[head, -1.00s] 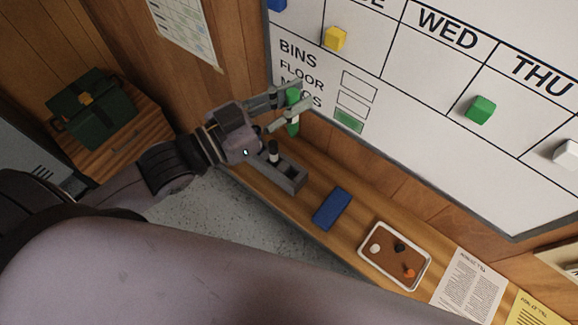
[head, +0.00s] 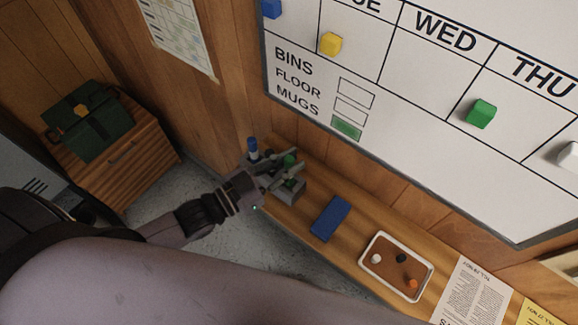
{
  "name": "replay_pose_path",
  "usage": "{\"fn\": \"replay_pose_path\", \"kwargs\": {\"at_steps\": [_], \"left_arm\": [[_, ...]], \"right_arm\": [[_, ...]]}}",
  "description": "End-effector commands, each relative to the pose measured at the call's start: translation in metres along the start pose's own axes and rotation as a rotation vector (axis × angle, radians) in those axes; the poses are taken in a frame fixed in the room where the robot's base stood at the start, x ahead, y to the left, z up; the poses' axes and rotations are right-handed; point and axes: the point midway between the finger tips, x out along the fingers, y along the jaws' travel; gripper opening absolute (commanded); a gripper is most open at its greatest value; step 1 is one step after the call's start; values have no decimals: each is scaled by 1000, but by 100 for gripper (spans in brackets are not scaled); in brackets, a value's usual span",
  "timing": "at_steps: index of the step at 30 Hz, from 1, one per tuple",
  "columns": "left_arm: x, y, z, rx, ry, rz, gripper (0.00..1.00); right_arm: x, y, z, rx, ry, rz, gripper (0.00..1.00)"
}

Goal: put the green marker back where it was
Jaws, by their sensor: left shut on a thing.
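My left gripper (head: 286,166) is shut on the green marker (head: 289,159), of which only the green top shows between the fingers. The gripper is low over the grey marker holder (head: 293,194), which stands at the left end of the wooden shelf. The fingers hide the marker's lower part and most of the holder, so I cannot tell whether the marker's tip is inside a slot. A blue-capped marker (head: 252,147) stands upright at the holder's far left end. My right gripper is not in view.
A blue eraser (head: 330,218) lies right of the holder on the shelf (head: 352,230). Farther right are a white-rimmed tray (head: 365,262) with small round pieces and a printed sheet (head: 473,290). The whiteboard (head: 420,110) rises behind. A green case (head: 88,120) sits on a wooden cabinet.

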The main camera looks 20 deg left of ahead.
Motion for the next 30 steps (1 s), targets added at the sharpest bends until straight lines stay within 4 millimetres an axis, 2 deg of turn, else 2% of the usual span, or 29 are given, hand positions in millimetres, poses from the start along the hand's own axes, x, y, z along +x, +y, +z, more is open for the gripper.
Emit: {"fn": "replay_pose_path", "kwargs": {"at_steps": [3, 6, 17, 18, 21, 30], "left_arm": [[0, -1, 18, -2, -1, -2, 0], [0, 0, 24, -1, -1, -1, 0], [0, 0, 29, 0, 0, -1, 0], [0, 0, 28, 0, 1, -1, 18], [0, 0, 27, 0, 0, -1, 24], [0, 0, 27, 0, 0, -1, 24]], "right_arm": [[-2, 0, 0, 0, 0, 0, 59], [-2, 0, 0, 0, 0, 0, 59], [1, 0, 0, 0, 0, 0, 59], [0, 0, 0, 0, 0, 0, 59], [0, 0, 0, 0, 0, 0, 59], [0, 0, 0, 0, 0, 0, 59]]}}
